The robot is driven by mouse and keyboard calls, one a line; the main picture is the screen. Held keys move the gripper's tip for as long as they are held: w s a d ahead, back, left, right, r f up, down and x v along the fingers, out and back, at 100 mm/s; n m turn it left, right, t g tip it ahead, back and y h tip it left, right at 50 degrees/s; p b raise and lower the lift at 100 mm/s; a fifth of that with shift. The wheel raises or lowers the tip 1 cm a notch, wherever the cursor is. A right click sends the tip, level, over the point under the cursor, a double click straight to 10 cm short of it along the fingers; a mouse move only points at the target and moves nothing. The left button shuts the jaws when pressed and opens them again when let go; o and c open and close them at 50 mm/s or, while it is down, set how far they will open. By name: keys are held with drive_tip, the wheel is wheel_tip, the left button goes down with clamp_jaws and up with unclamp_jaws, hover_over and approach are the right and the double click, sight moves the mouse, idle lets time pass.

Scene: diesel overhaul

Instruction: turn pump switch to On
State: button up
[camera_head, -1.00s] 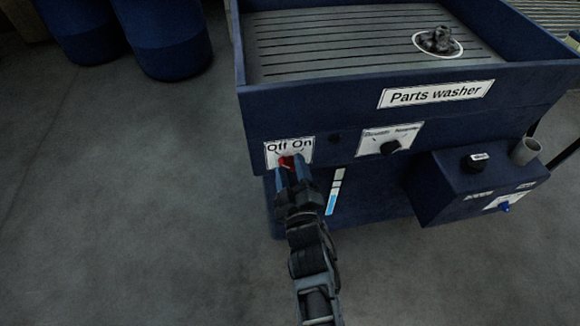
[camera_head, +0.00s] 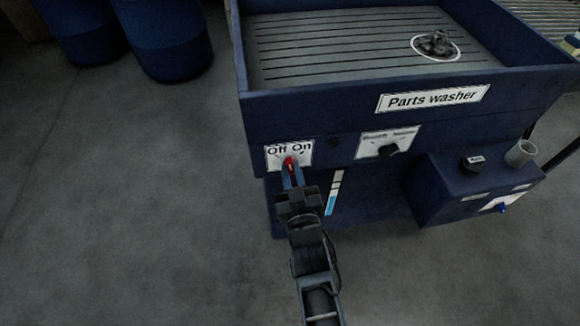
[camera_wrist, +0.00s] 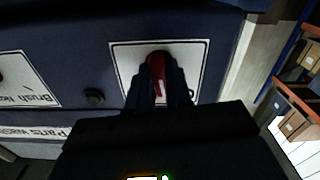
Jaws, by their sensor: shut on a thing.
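The pump switch is a red knob (camera_head: 290,163) on a white plate (camera_head: 275,163) marked Off and On, on the front of the blue parts washer (camera_head: 355,115). The knob lies between the two words in the head view, leaning slightly toward On. My gripper (camera_head: 292,178) reaches it from below, its fingers on either side of the knob. In the wrist view the red knob (camera_wrist: 158,70) sits between the two dark fingertips (camera_wrist: 159,85), and the gripper is shut on it. The fingers hide the lower part of the knob.
A black selector knob (camera_head: 389,151) on a second white plate is to the right. A blue box (camera_head: 470,190) with a cup (camera_head: 521,153) juts out farther right. A dark part lies on the washer's slatted top (camera_head: 340,40).

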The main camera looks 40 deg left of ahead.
drive_tip(key=m, duration=0.6)
drive_tip(key=shift+d+f, duration=0.1)
drive_tip(key=m, duration=0.4)
drive_tip(key=shift+m+p, duration=0.3)
drive_tip(key=shift+m, duration=0.1)
drive_tip(key=o, duration=1.5)
drive_tip(key=shift+w, duration=0.1)
drive_tip(key=shift+p+v, duration=2.7)
drive_tip(key=shift+v, duration=0.8)
